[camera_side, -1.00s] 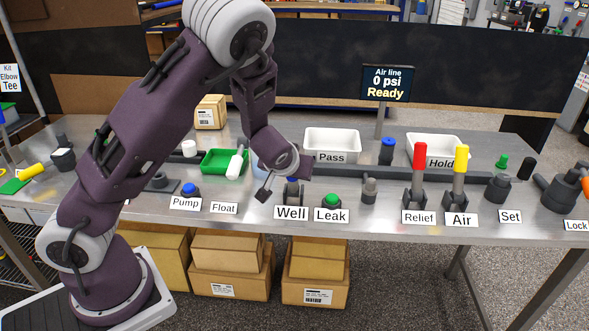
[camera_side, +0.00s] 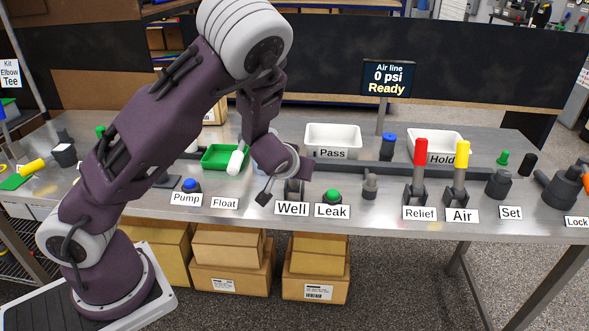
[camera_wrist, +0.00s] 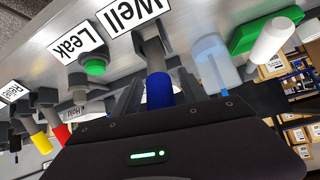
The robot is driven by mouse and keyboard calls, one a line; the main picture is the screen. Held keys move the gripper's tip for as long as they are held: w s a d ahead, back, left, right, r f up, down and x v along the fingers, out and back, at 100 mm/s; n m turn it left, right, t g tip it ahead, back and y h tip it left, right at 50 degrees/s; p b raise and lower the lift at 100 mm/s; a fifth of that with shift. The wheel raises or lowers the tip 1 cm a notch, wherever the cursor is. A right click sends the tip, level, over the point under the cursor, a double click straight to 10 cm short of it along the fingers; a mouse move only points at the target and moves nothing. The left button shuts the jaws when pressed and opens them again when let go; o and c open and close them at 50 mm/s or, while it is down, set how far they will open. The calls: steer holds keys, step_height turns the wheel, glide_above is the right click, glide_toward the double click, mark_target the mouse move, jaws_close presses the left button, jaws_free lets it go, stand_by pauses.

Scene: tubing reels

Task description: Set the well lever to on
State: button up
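The well lever has a blue handle (camera_wrist: 160,90) on a grey stem, beside the "Well" label (camera_side: 292,208), in the wrist view. In the side view its dark base (camera_side: 294,187) shows behind that label, while my gripper hides the handle. My gripper (camera_side: 282,187) is low over the bench at this lever, its fingers apart. In the wrist view the fingers of my gripper (camera_wrist: 162,88) stand on either side of the blue handle. I cannot tell whether either finger touches it.
The green Leak button (camera_side: 332,196) is just right of the lever, and the blue Pump button (camera_side: 190,185) is to the left. A green tray (camera_side: 215,156) with a white-handled float lever (camera_side: 235,162) is close by. The Relief (camera_side: 420,160) and Air levers (camera_side: 461,165) stand upright farther right.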

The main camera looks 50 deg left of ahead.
steer(key=v, duration=0.7)
steer(key=s+d+r+m+h, duration=0.2)
steer(key=s+d+r, duration=0.1)
steer(key=s, duration=0.5)
steer(key=s+d+r+m+g+h, duration=0.1)
steer(key=s+d+r+m+h, duration=0.1)
steer(key=s+r, duration=0.3)
steer(key=s+d+r+m+g+h, duration=0.1)
steer(key=s+d+r, duration=0.3)
steer(key=s, duration=0.7)
steer(key=shift+s+r+m+h, duration=0.4)
steer(key=shift+r+m+h, duration=0.2)
steer(key=shift+m, duration=0.2)
